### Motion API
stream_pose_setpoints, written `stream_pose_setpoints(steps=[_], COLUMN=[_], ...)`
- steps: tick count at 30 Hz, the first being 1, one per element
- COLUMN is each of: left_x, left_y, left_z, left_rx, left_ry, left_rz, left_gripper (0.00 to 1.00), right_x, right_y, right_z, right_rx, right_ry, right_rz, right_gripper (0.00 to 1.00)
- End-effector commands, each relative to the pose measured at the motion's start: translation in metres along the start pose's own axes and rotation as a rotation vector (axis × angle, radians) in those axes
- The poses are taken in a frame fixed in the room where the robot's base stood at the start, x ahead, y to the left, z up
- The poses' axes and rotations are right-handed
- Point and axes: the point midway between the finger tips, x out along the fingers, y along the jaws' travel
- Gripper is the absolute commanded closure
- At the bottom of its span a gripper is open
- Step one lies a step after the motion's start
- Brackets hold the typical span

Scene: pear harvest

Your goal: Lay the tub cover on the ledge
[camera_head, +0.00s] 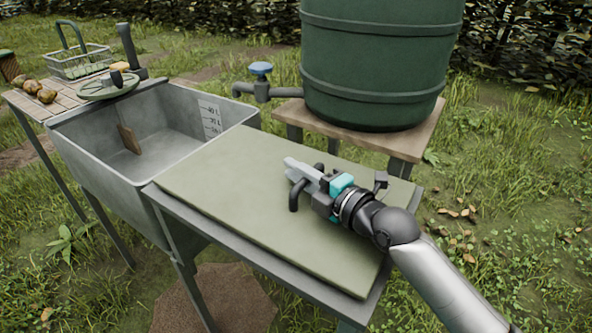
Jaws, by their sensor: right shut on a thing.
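The tub cover (225,185) is a flat olive-green board with a black handle (294,195). It lies flat on or just above the grey ledge (262,262) to the right of the tub; I cannot tell whether it touches all along. The ledge's front rim shows below it. My right gripper (303,174) comes in from the right and is shut on the handle, hiding part of it. The grey tub (100,150) stands open at the left, with a wooden paddle (129,136) and volume marks inside. My left gripper is not in view.
A dark green barrel (380,60) on a wooden stand (408,143) is close behind the cover, with a blue-handled tap (261,70) over the tub. A round green lid (108,87), pears (46,96) and a wire basket (80,65) are at the far left.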

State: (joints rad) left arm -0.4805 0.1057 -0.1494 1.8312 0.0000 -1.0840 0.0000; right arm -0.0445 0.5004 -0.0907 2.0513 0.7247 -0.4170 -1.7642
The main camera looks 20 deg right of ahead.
Motion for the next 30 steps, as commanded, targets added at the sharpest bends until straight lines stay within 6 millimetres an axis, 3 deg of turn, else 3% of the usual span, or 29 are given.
stream_pose_setpoints(steps=[12, 13, 22, 30], left_x=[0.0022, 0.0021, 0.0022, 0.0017], left_y=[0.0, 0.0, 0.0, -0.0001], left_z=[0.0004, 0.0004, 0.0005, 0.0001], left_rx=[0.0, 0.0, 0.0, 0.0], left_ry=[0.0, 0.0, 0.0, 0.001], left_rz=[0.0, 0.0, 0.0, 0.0], left_gripper=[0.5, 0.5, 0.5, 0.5], right_x=[-0.0002, -0.0002, -0.0002, -0.0003], right_y=[-0.0001, -0.0001, -0.0016, -0.0059], right_z=[0.0004, 0.0003, 0.0002, -0.0002], right_rx=[0.0, 0.0, 0.001, 0.002], right_ry=[0.0, 0.0, 0.0, 0.001], right_rz=[0.01, 0.009, 0.005, -0.006], right_gripper=[1.0, 0.8, 0.46, 0.46])
